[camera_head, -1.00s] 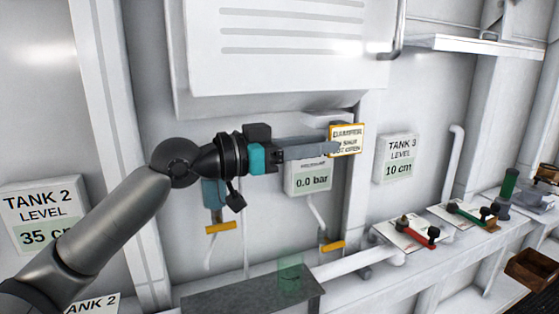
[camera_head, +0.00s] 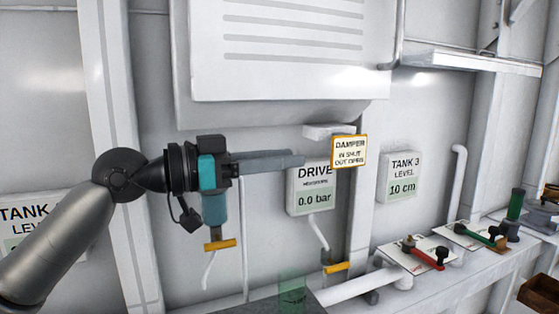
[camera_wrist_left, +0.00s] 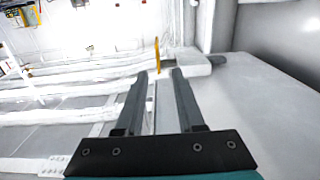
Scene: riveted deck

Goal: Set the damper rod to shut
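The damper sign (camera_head: 349,151), a yellow-edged plate reading "IN SHUT, OUT OPEN", is on the wall right of centre. A pale block (camera_head: 326,131) sits behind and left of it. I cannot make out the damper rod itself. My left gripper (camera_head: 300,159) points right towards the sign, with its tips short of it. In the left wrist view its fingers (camera_wrist_left: 159,74) are apart with nothing between them. There the sign (camera_wrist_left: 157,54) shows edge-on beyond the tips, next to the pale block (camera_wrist_left: 192,63). My right gripper is out of view.
A pressure gauge (camera_head: 312,192) reading 0.0 bar is below the fingertips. A large slatted panel (camera_head: 290,50) hangs above the arm. The tank 3 level plate (camera_head: 401,177) is to the right. A ledge holds a red-handled valve (camera_head: 427,256) and a green-handled one (camera_head: 478,235).

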